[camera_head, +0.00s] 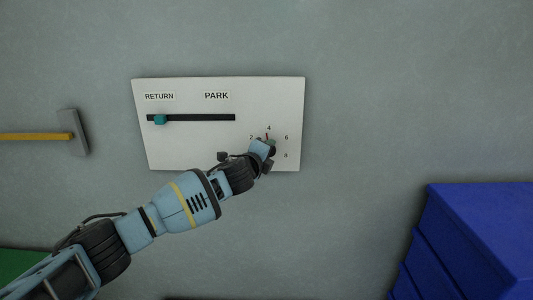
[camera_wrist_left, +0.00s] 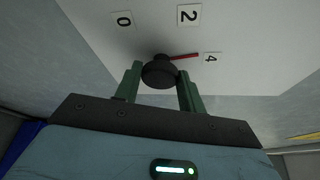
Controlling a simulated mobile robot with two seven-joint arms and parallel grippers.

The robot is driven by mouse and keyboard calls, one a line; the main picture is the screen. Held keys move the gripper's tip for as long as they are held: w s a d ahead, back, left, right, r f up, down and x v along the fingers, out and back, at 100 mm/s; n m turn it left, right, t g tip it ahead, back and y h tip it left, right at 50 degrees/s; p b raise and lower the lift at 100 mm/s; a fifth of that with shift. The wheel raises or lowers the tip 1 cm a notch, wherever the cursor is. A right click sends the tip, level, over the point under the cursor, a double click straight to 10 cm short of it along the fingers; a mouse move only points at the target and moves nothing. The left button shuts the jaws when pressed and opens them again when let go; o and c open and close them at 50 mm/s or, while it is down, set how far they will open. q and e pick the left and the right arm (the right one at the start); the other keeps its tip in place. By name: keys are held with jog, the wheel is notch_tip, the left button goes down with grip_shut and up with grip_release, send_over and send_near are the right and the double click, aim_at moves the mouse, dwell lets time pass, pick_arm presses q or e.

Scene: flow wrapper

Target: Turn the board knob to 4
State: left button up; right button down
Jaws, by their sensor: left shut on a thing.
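The white board (camera_head: 190,145) is on the grey wall, with "RETURN" and "PARK" labels above a slider. The dark round knob (camera_wrist_left: 160,73) is at the board's lower right, mostly hidden by my gripper in the head view. Its red pointer (camera_wrist_left: 185,56) points at or very close to the 4 label (camera_wrist_left: 211,58). The 2 label (camera_wrist_left: 188,14) and 0 label (camera_wrist_left: 123,19) also show. My left gripper (camera_head: 268,147) has its green fingers on both sides of the knob, shut on it in the left wrist view (camera_wrist_left: 160,80). My right gripper is out of view.
The slider's teal handle (camera_head: 160,119) is near the left end of its black slot (camera_head: 205,118). A grey-headed tool with a yellow handle (camera_head: 35,136) is at the left. Blue stacked boxes or drawers (camera_head: 470,240) stand at lower right. The wall right of the board is clear.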

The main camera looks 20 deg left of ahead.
pick_arm(q)
jog(key=shift+m+g, duration=0.4)
jog(key=shift+m, duration=0.3)
jog(key=shift+d, duration=0.1)
jog(key=o, duration=1)
jog(key=shift+c, duration=0.2)
jog(key=v, duration=0.7)
jog(key=shift+s+r, duration=0.15)
jog(key=shift+s, duration=0.2)
